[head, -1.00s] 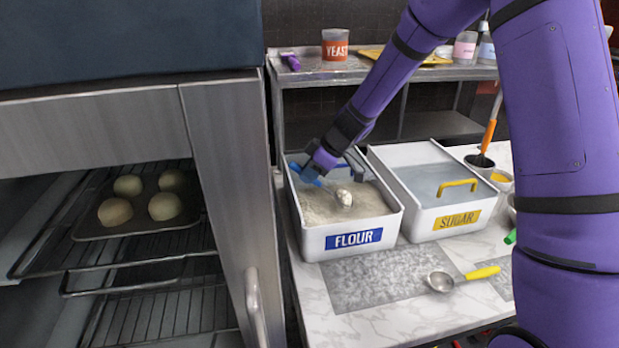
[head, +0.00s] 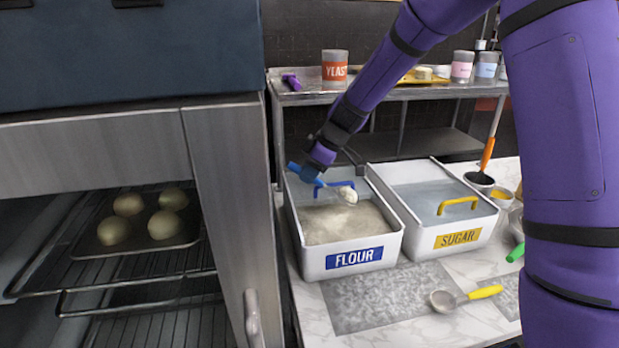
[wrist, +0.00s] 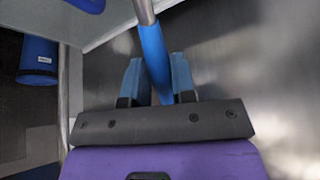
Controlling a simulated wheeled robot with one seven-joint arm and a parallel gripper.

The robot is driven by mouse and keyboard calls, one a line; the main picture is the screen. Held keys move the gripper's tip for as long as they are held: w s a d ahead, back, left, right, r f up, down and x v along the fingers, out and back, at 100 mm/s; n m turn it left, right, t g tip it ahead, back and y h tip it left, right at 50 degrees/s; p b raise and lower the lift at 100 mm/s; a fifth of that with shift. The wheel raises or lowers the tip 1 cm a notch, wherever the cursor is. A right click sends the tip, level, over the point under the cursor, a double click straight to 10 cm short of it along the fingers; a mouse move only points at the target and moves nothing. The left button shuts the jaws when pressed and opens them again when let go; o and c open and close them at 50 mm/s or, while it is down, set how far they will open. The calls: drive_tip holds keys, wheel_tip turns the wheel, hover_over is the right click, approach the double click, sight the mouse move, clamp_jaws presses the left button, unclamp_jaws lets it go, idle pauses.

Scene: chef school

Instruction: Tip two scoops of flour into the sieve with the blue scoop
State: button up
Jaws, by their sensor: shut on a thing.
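My gripper (head: 312,168) is shut on the blue handle of the scoop and holds it above the flour bin, near the bin's back left. The blue scoop (head: 349,196) has a metal bowl with a heaped white load of flour. Its blue handle also shows between my fingers in the wrist view (wrist: 154,55); the bowl is out of that view. The white flour bin (head: 352,278) with a blue FLOUR label is open at the front and holds flour (head: 345,223). I cannot make out the sieve in these views.
A sugar bin (head: 458,257) with a yellow-handled lid stands right of the flour bin. A yellow-handled scoop (head: 462,298) lies in front on the counter. A yeast tin (head: 335,67) is on the back shelf.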

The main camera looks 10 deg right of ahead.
drive_tip(key=shift+r+g+h, duration=0.6)
drive_tip(key=shift+r+h, duration=0.8)
drive_tip(key=shift+r, duration=0.7)
